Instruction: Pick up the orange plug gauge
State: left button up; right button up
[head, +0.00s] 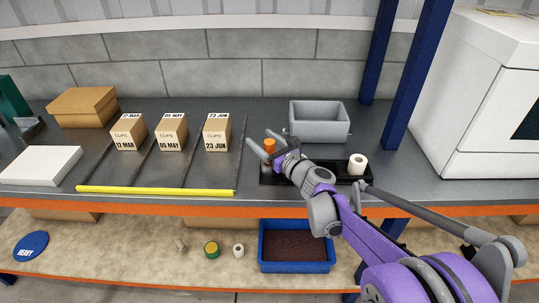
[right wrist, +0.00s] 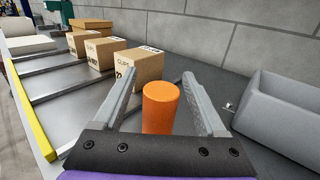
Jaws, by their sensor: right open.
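The orange plug gauge (head: 269,146) is a small upright orange cylinder on the dark bench top. In the right wrist view the orange plug gauge (right wrist: 161,108) stands between the two open fingers, with a gap to the right finger; its lower part is hidden behind the gripper body. My right gripper (head: 265,144) is open around it and not closed on it. The fingers also show in the right wrist view (right wrist: 160,88). My left gripper is not in view.
A grey bin (head: 320,136) stands behind right. A black tray (head: 348,180) with a white roll (head: 357,164) lies beneath my right arm. Three clip boxes (head: 172,132) stand left, behind a yellow strip (head: 155,190). A blue post (head: 408,90) and white machine (head: 484,95) bound the right.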

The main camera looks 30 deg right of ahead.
grip_shut()
jog(key=shift+r, duration=0.1)
dwell(0.4)
